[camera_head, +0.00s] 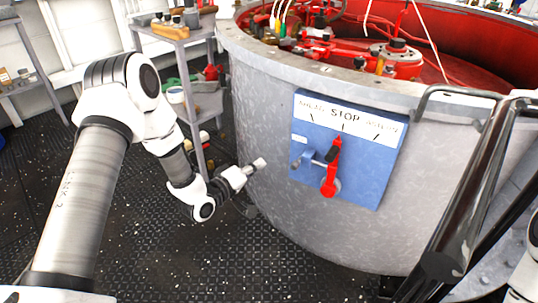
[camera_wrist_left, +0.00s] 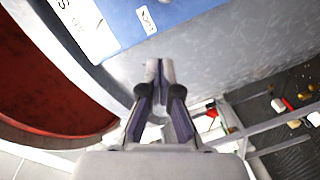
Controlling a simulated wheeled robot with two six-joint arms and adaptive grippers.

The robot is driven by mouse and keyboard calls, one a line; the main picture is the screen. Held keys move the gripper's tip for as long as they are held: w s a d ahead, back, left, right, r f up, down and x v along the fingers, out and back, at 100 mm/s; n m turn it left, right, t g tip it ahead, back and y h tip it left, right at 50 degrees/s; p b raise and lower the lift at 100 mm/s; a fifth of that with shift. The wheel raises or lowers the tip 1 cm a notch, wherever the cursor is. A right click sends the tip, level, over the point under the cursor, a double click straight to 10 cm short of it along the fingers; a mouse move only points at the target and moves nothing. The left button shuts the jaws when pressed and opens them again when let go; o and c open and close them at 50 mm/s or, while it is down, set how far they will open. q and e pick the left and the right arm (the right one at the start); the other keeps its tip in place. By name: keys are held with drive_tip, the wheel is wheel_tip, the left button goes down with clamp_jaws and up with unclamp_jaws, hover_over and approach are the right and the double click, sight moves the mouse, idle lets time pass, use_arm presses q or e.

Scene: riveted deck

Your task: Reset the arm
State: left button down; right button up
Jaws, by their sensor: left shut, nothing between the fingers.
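My left arm comes in from the left in the head view. Its gripper (camera_head: 260,163) is shut and empty, held in front of the grey tank wall, left of the blue panel (camera_head: 372,182). The panel carries a white label reading STOP and a red lever (camera_head: 331,165), which stands nearly upright with its tip toward STOP. My right gripper is out of view.
The large round tank (camera_head: 262,100) with a red interior fills the centre and right. A grey shelf rack (camera_head: 205,105) with small items stands behind my left arm. A dark metal rail (camera_head: 470,190) rises at the right. The black riveted floor (camera_head: 150,255) is open below the gripper.

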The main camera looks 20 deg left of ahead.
use_arm(q)
drive_tip(key=shift+v, duration=1.15)
drive_tip(key=shift+a, duration=0.2)
drive_tip(key=s+d+f+m+g, duration=0.1)
drive_tip(key=s+d+f+g, duration=0.4)
drive_tip(key=f, duration=0.4)
drive_tip(key=s+d+f+m+g, duration=0.15)
drive_tip(key=s+d+f, duration=0.25)
drive_tip(key=s+f, duration=0.4)
drive_tip(key=s+a+f+m+g+y, duration=0.1)
drive_tip(key=s+f+m+g+y, duration=0.15)
drive_tip(key=s, duration=0.45)
drive_tip(key=s+a+f+m+g+y, duration=0.1)
drive_tip(key=s+f+m+g, duration=0.1)
drive_tip(key=s+g, duration=0.35)
drive_tip(key=s+a+f+m+g+y, duration=0.1)
drive_tip(key=s+f+m+g, duration=0.1)
drive_tip(key=s, duration=0.7)
wheel_tip(320, 180, up, 26)
drive_tip(key=p, duration=2.5)
drive_tip(key=shift+w+p, duration=0.2)
drive_tip(key=shift+p, duration=0.2)
